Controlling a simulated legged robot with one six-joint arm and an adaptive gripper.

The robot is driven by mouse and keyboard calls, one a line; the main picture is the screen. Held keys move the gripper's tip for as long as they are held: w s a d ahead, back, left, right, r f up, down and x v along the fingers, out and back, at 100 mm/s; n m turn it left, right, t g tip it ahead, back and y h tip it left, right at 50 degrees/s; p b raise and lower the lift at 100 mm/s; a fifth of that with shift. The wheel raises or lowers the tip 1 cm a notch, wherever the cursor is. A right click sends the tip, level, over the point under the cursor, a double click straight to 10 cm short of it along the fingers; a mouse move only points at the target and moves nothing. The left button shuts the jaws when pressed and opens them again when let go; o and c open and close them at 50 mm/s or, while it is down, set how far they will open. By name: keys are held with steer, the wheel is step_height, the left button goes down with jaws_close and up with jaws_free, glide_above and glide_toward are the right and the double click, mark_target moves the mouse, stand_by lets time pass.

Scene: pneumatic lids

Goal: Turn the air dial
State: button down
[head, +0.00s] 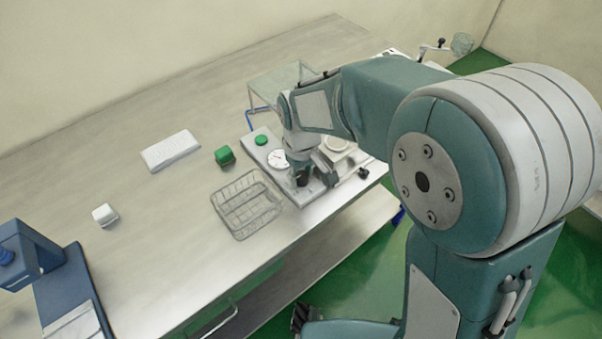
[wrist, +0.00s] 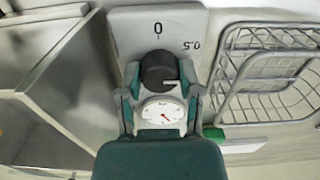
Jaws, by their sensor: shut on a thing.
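The air dial (wrist: 158,68) is a dark round knob on a pale panel (wrist: 128,22), with a light pointer line that points to the right in the wrist view. The panel is marked "0" above the knob and "0.5" to its upper right. My gripper (wrist: 160,82) is shut on the knob, with one finger on each side. A round white gauge (wrist: 163,112) with a red needle shows just below the knob. In the head view, my gripper (head: 302,178) is down at the panel, and the knob is mostly hidden by it. The gauge (head: 278,159) shows beside it.
A wire basket (head: 246,204) stands close to the panel, and its frame (wrist: 272,78) shows right of the dial. A green button (head: 261,140), a green block (head: 225,156), a white slab (head: 171,151) and a white cube (head: 104,215) are nearby. A blue device (head: 32,255) stands far left.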

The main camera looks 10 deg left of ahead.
steer(key=n, duration=0.4)
steer(key=shift+f+n, duration=0.1)
steer(key=shift+n, duration=0.2)
steer(key=n, duration=0.4)
steer(key=shift+n, duration=0.3)
steer(key=n, duration=0.4)
steer(key=shift+n, duration=2.3)
steer(key=shift+c, duration=1.3)
jaws_free()
